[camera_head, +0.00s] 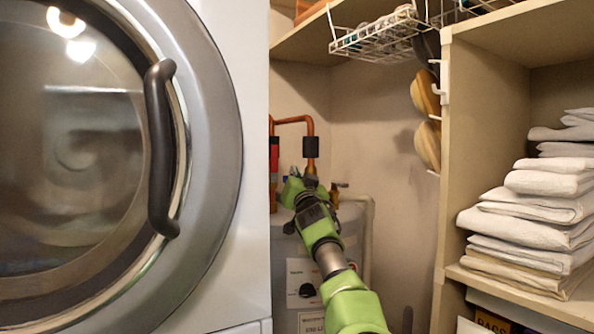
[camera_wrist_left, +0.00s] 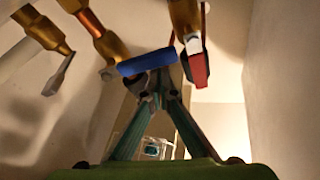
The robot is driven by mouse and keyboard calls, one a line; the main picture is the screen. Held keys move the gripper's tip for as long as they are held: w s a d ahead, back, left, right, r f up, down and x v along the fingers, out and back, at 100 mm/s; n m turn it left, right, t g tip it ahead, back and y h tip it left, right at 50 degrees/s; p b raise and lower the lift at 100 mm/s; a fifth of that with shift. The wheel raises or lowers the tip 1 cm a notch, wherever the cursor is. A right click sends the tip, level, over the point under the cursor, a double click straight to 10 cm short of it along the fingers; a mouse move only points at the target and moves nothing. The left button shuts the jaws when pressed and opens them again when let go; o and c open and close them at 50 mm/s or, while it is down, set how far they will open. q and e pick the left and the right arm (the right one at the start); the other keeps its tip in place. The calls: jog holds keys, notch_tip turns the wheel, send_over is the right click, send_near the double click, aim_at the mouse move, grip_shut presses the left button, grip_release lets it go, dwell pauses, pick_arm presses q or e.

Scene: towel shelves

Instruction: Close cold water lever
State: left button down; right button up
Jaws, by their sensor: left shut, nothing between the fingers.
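The blue lever (camera_wrist_left: 147,62) lies nearly crosswise in the left wrist view, right by the tips of my left gripper (camera_wrist_left: 158,80). I cannot tell whether the fingers touch it. My left gripper is shut and empty; its fingers converge to a point just below the lever. In the head view the left gripper (camera_head: 291,188) is up against the pipe fittings on top of the grey water tank (camera_head: 290,252), and the blue lever cannot be made out there. My right gripper is not in view.
A red lever (camera_wrist_left: 201,70) hangs close to the right of the blue one, and a grey-tipped lever (camera_wrist_left: 58,76) is at left. A copper pipe (camera_head: 309,125) rises above the tank. The washer door (camera_head: 212,150) is at left; shelves with folded towels (camera_head: 535,210) are at right.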

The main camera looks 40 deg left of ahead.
pick_arm(q)
jog(key=shift+f+n, duration=0.3)
jog(key=shift+n, duration=0.1)
jog(key=shift+f, duration=0.15)
jog(key=v, duration=0.7)
jog(key=shift+s+d, duration=0.15)
jog(key=shift+d, duration=0.05)
dwell(0.3)
